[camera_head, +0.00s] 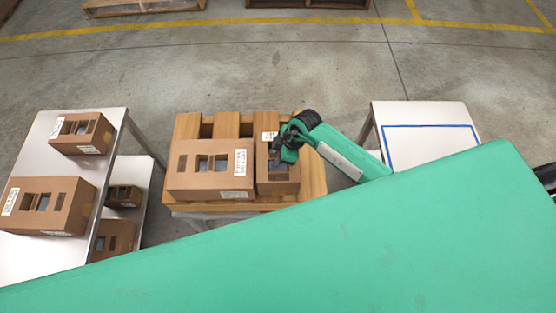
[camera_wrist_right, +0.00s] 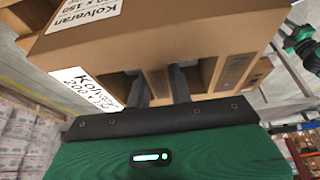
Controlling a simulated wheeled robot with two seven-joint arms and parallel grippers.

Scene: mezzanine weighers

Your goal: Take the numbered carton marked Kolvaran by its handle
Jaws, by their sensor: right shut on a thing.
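The carton marked Kolvaran (camera_head: 279,187) is a small brown box on the right part of a slatted wooden platform. In the right wrist view the carton (camera_wrist_right: 200,38) fills the upper middle, and its white labels read Kolvaran. My right gripper (camera_head: 281,157) comes in from the right over the carton's top. In the right wrist view the two fingers of this gripper (camera_wrist_right: 159,88) reach into the cut-outs and are shut on the cardboard strip between them, the handle. In the head view the gripper covers part of the carton's top.
A wider brown carton (camera_head: 211,181) stands close beside it on the left of the wooden platform (camera_head: 316,178). More cartons stand on the metal table (camera_head: 38,150) and a lower shelf at left. A table (camera_head: 428,112) with a blue outlined area stands clear at right.

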